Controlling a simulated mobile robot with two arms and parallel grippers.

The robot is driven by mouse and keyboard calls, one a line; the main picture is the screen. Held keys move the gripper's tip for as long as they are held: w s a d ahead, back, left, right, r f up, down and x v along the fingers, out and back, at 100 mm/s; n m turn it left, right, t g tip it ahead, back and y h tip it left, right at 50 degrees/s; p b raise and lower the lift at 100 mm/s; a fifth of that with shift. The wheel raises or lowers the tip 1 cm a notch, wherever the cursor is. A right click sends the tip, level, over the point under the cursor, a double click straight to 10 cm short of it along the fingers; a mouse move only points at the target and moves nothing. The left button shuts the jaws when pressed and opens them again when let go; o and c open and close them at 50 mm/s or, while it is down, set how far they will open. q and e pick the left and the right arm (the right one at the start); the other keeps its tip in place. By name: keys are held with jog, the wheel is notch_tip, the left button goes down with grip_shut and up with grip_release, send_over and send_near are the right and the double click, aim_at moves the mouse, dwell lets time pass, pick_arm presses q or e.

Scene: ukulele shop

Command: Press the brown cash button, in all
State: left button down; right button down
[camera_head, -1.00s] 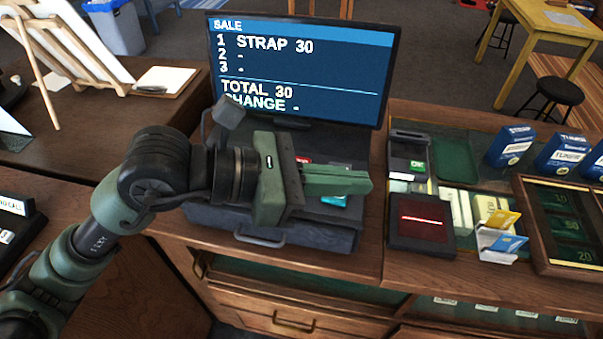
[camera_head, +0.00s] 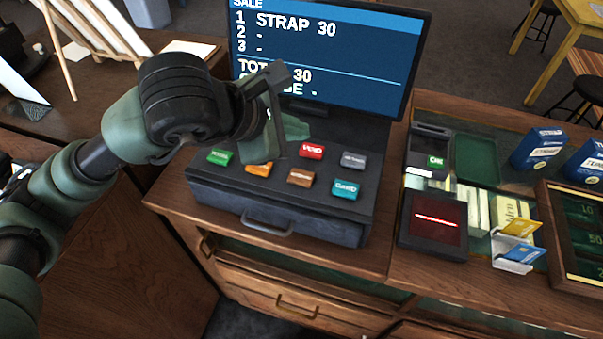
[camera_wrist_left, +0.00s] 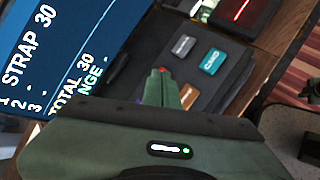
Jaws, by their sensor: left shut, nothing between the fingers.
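The brown button (camera_head: 301,178) is on the sloped dark key panel of the cash register (camera_head: 280,215), in the front row between an orange button (camera_head: 258,169) and the teal CARD button (camera_head: 345,190). Its label is too small to read surely. A brown button edge (camera_wrist_left: 188,96) also shows beside the fingers in the left wrist view. My left gripper (camera_head: 297,129) is shut and empty, above the back of the panel, behind the brown button and apart from it. Its shut fingers (camera_wrist_left: 160,88) partly cover the red button in the wrist view.
Green (camera_head: 220,157), red VOID (camera_head: 312,151) and grey (camera_head: 353,160) buttons share the panel. The screen (camera_head: 335,50) behind shows STRAP 30 and TOTAL 30.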

pick_arm(q)
jog(key=b, duration=0.5)
send_over(298, 179)
notch_tip(298, 179, down, 8)
jog(key=shift+f, duration=0.1)
jog(key=shift+f+b, duration=0.3)
jog(key=shift+b, duration=0.3)
dwell(0.7)
dwell(0.6)
jog(key=shift+f+b, duration=0.35)
jog(key=shift+b, duration=0.45)
jog(key=shift+f+b, duration=0.5)
jog(key=shift+b, duration=0.25)
dwell(0.4)
jog(key=shift+r, duration=0.1)
dwell(0.4)
jog(key=shift+r, duration=0.8)
